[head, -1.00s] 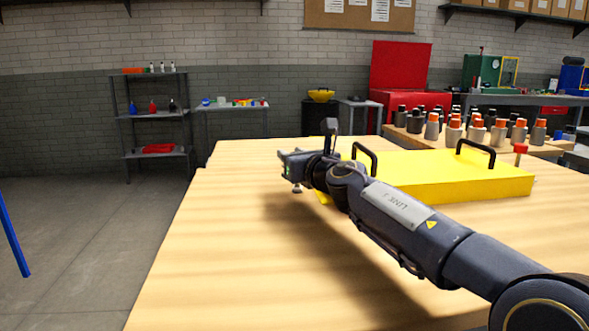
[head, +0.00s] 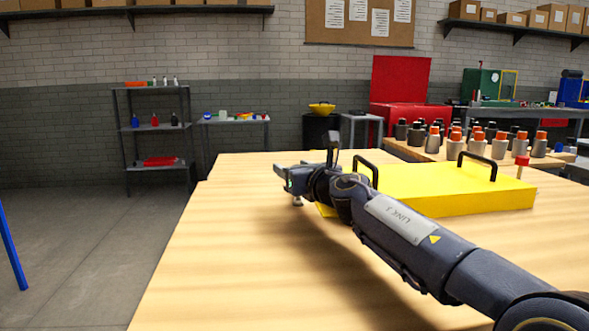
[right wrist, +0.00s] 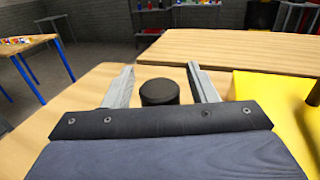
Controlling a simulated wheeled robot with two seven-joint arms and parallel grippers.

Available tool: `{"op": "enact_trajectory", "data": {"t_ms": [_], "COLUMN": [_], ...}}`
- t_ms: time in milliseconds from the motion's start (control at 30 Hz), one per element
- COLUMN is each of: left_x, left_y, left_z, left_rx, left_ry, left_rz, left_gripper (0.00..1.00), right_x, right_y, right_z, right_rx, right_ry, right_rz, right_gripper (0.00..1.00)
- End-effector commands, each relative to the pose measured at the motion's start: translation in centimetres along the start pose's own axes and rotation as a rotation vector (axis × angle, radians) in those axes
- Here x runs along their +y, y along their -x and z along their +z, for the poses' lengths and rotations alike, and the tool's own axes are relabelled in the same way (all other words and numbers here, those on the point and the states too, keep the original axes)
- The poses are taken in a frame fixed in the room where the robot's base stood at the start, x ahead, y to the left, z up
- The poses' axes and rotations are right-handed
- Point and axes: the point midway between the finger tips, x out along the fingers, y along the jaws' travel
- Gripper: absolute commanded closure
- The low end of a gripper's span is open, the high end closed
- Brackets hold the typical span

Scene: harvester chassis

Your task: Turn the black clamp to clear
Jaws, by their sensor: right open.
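The black clamp shows as a short, dark round knob (right wrist: 160,92) in the right wrist view. It stands just ahead of my palm, between the two grey fingers, with a gap on both sides. My right gripper (right wrist: 161,72) is open around it. In the head view my right gripper (head: 284,178) is over the wooden table, at the left end of the yellow panel (head: 440,190). A small grey piece shows under it there; I cannot tell whether it is the clamp. A red-topped clamp (head: 521,166) stands at the panel's right end. My left gripper is out of view.
Two black handles, the left (head: 365,167) and the right (head: 477,165), rise from the panel. Several grey and orange-capped bottles (head: 476,142) stand behind it. The wooden table (head: 215,250) is clear on the left.

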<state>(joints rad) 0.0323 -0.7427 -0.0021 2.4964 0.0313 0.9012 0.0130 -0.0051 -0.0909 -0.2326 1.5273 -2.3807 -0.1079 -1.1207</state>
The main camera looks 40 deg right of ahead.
Motion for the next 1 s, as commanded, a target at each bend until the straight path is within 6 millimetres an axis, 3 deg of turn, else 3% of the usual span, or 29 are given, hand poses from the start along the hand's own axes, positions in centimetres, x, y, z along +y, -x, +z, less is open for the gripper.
{"op": "enact_trajectory", "data": {"t_ms": [500,1000], "left_x": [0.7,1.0], "left_y": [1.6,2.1], "left_z": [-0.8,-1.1], "left_rx": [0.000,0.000], "left_ry": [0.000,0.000], "left_rz": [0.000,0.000], "left_gripper": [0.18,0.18], "right_x": [-0.1,0.1], "right_y": [7.1,7.5], "right_z": [0.2,0.3], "right_rx": [-0.001,0.005], "right_ry": [-0.001,-0.010], "right_rz": [-0.001,-0.006], "right_gripper": [0.48,0.48]}}
